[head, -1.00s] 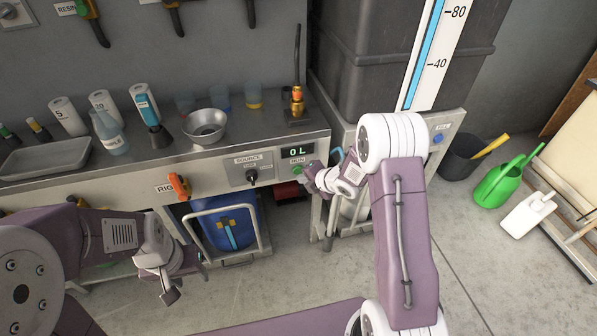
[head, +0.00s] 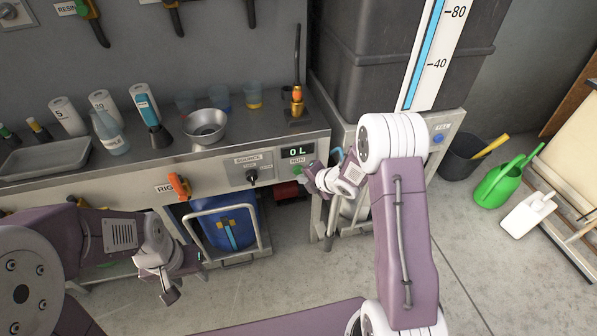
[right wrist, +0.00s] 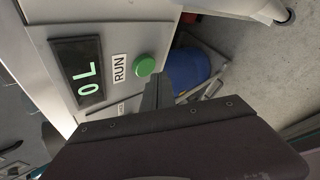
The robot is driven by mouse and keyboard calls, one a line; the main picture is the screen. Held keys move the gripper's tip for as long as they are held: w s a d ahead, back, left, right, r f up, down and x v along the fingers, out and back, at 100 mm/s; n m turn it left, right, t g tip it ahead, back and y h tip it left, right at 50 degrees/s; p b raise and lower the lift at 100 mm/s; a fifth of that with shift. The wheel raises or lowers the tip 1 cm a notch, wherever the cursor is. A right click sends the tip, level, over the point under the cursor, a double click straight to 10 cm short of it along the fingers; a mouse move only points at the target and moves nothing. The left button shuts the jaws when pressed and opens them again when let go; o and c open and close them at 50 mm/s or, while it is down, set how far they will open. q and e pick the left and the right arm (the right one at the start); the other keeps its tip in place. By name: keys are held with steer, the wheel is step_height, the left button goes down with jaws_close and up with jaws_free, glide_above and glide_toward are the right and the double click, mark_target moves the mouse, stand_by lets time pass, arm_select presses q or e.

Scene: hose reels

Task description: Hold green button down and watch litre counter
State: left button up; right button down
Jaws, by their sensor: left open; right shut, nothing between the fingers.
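In the head view the green button (head: 297,170) shows just left of my right gripper. The litre counter (head: 297,151) reads 0 L, and it also reads 0 L in the right wrist view (right wrist: 79,73). My right gripper (head: 306,179) is shut and empty, its tips (right wrist: 160,88) close beside the button. I cannot tell whether they touch it. My left gripper (head: 187,278) is open and empty, low in front of the bench at left.
Left of the button are the SOURCE selector (head: 252,175) and an orange valve handle (head: 179,186). A blue drum (head: 230,222) is below. A dark tank (head: 365,75) stands right.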

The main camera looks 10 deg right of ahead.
steer(key=shift+w, duration=0.1)
steer(key=shift+w, duration=0.35)
steer(key=shift+w+p, duration=0.35)
steer(key=shift+w, duration=0.2)
stand_by(2.2)
stand_by(0.7)
steer(key=shift+s+b, duration=0.6)
steer(key=shift+s, duration=0.35)
